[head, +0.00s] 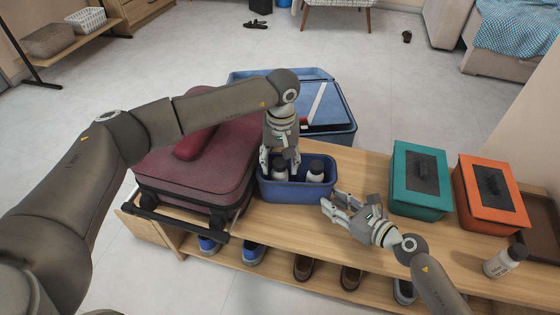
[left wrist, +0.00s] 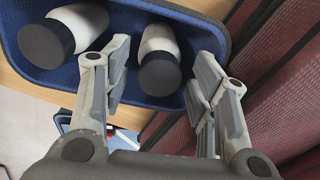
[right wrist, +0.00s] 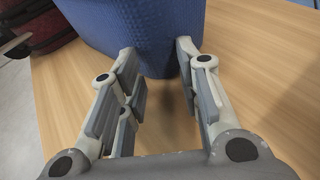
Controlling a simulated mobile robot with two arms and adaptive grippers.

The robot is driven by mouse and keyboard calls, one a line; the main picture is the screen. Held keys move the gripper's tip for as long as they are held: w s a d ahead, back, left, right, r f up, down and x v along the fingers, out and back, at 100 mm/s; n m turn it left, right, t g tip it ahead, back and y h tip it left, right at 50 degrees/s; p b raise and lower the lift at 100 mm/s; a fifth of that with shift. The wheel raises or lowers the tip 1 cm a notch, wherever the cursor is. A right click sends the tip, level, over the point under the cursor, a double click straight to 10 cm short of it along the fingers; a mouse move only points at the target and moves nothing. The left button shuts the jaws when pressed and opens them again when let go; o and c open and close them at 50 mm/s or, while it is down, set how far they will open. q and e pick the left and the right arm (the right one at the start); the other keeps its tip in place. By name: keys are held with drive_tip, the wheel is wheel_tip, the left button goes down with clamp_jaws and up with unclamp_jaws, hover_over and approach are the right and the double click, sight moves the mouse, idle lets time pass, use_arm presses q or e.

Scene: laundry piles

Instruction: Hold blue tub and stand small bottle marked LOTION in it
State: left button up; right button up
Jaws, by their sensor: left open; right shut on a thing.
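The blue tub (head: 297,191) stands on the wooden bench. My left gripper (head: 280,164) is open above the left bottle, whose dark cap (left wrist: 160,75) lies between the fingers in the left wrist view. My right gripper (head: 328,202) is shut on the tub's right end; the tub wall (right wrist: 150,35) shows at its fingertips in the right wrist view.
A dark red suitcase (head: 200,160) lies left of the tub, and a blue case (head: 340,125) is behind it. A teal box (head: 419,180) and an orange box (head: 491,196) stand to the right. Shoes (head: 303,267) sit on the shelf below.

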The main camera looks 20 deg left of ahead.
use_arm(q)
drive_tip(key=shift+r, duration=4.35)
use_arm(e)
drive_tip(key=shift+a+r, duration=0.1)
drive_tip(key=shift+a, duration=0.1)
drive_tip(key=shift+s, duration=0.1)
use_arm(q)
drive_tip(key=shift+a, duration=0.1)
use_arm(e)
drive_tip(key=o, duration=0.9)
drive_tip(key=shift+c, duration=0.2)
drive_tip(key=shift+d, duration=0.1)
